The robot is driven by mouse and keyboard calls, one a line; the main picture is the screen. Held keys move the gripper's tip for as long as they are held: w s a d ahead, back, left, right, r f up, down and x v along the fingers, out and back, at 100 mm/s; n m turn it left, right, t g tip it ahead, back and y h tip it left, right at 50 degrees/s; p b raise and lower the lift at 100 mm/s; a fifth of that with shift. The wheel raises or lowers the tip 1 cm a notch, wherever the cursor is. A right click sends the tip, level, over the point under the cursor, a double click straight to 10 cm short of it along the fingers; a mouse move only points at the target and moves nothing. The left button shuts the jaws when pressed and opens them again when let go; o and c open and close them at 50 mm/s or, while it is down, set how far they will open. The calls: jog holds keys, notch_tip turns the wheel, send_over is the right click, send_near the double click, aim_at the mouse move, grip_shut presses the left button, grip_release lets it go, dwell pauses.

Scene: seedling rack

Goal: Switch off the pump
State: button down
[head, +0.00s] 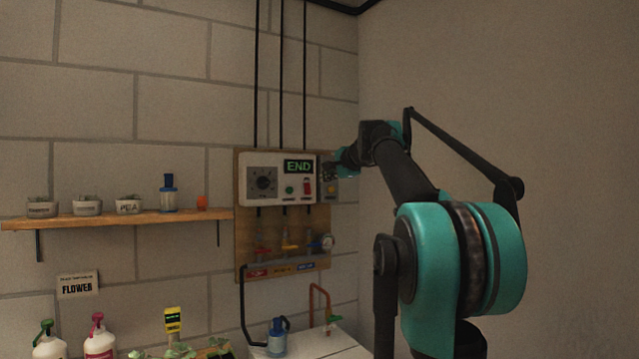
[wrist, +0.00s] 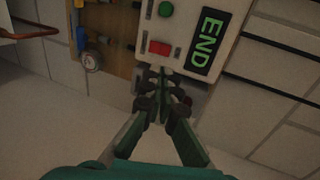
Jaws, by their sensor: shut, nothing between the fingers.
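A white control box (head: 250,190) hangs on a wooden board on the wall. It has a dark dial (head: 263,183), a green button (head: 289,190), a red switch (head: 307,186) and a display (head: 298,167) reading END. The small labels under the controls are unreadable. In the wrist view, the red switch (wrist: 158,47) lies just beyond my fingertips, with the green button (wrist: 166,9) past it and the display (wrist: 207,40) to the right. My gripper (wrist: 161,78) is shut and empty at the box's edge; I cannot tell if it touches. In the head view my gripper (head: 328,171) is right of the box.
Below the box, the board (head: 243,238) carries several coloured valves, and a round gauge (head: 328,242) sits at its right. A wooden shelf (head: 120,220) with pots and a blue bottle (head: 168,193) is at left. A white bench (head: 318,346) stands below. The right wall is bare.

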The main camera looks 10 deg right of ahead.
aim_at(308, 192)
jog(key=v, duration=0.2)
jog(key=shift+s+d+r, duration=0.1)
jog(key=shift+s, duration=0.2)
jog(key=shift+s+f, duration=0.3)
jog(key=shift+f, duration=0.25)
jog(key=shift+w, duration=0.1)
jog(key=x, duration=1.3)
jog(key=shift+w+f, duration=0.1)
jog(key=shift+w, duration=0.3)
